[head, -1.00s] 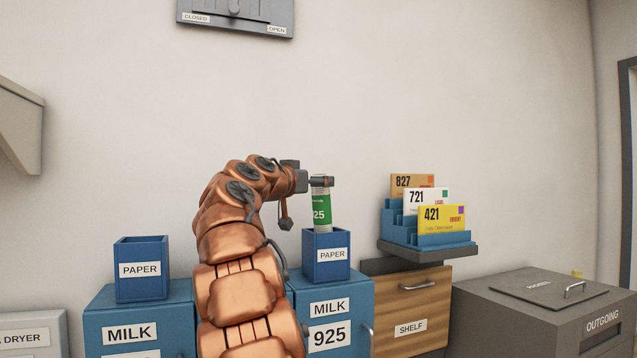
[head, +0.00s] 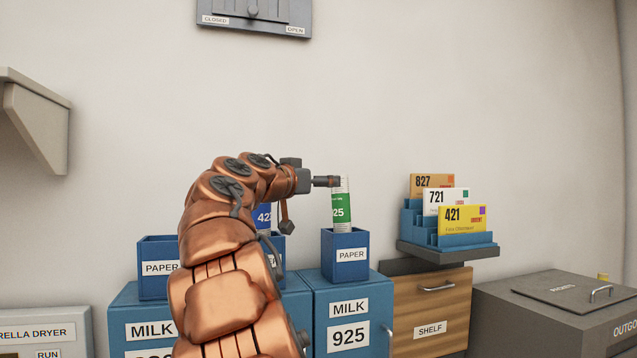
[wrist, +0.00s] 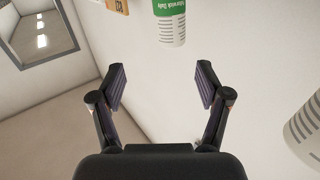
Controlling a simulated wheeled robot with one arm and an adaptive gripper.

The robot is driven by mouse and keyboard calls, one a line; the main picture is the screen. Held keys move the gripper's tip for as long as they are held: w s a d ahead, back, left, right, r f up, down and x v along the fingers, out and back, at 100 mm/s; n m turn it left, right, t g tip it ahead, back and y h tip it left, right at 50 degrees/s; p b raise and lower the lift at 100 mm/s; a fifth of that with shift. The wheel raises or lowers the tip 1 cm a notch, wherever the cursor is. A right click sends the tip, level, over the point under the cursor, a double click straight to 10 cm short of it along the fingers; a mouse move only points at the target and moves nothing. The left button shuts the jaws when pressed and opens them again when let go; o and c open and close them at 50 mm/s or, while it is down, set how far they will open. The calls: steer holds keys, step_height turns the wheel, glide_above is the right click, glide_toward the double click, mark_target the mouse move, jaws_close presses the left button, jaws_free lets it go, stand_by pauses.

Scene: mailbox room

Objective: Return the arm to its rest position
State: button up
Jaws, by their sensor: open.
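My copper arm (head: 220,260) reaches up from the bottom of the head view and bends right. My gripper (head: 328,181) is at its end, just left of the green-labelled paper tube (head: 342,205) marked 25. In the wrist view my gripper (wrist: 160,80) is open with nothing between its fingers. The green tube (wrist: 169,22) shows beyond the fingertips there, apart from them. It stands upright in the right blue PAPER box (head: 346,256). A blue-labelled tube (head: 264,216) is partly hidden behind my arm.
Blue MILK lockers (head: 347,290) carry the boxes, with the left PAPER box (head: 155,262) beside my arm. A letter rack (head: 470,240) sits right, above the wooden shelf cabinet (head: 430,308). A grey OUTGOING box (head: 560,300) stands far right.

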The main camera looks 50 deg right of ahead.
stand_by(0.6)
steer(key=s+a+f+n+y+p, duration=0.2)
steer(key=a+f+n+y, duration=0.15)
steer(key=a+f, duration=0.45)
steer(key=s+a+f+n+t+y+p, duration=0.1)
steer(key=a+f+n+y+p, duration=0.2)
steer(key=a+f, duration=0.5)
steer(key=s+a+f+n+y+p, duration=0.1)
steer(key=s+a+f+n+y, duration=0.3)
steer(key=f, duration=0.8)
steer(key=s+a+f+n+g+y+p, duration=0.1)
steer(key=s+a+f+n+y, duration=0.1)
steer(key=s+a+f, duration=0.3)
steer(key=s+a+f+n+g+y+p, duration=0.1)
steer(key=s+a+f, duration=0.4)
steer(key=a, duration=0.6)
steer(key=s+a+f+n+g+y+p, duration=0.1)
steer(key=s+a+f+n+g+y, duration=0.1)
steer(key=s+a, duration=0.6)
step_height(320, 180, down, 3)
steer(key=shift+s+a+f+n+y+p, duration=0.15)
steer(key=shift+a+n+y+p, duration=0.3)
steer(key=shift+n+y, duration=0.6)
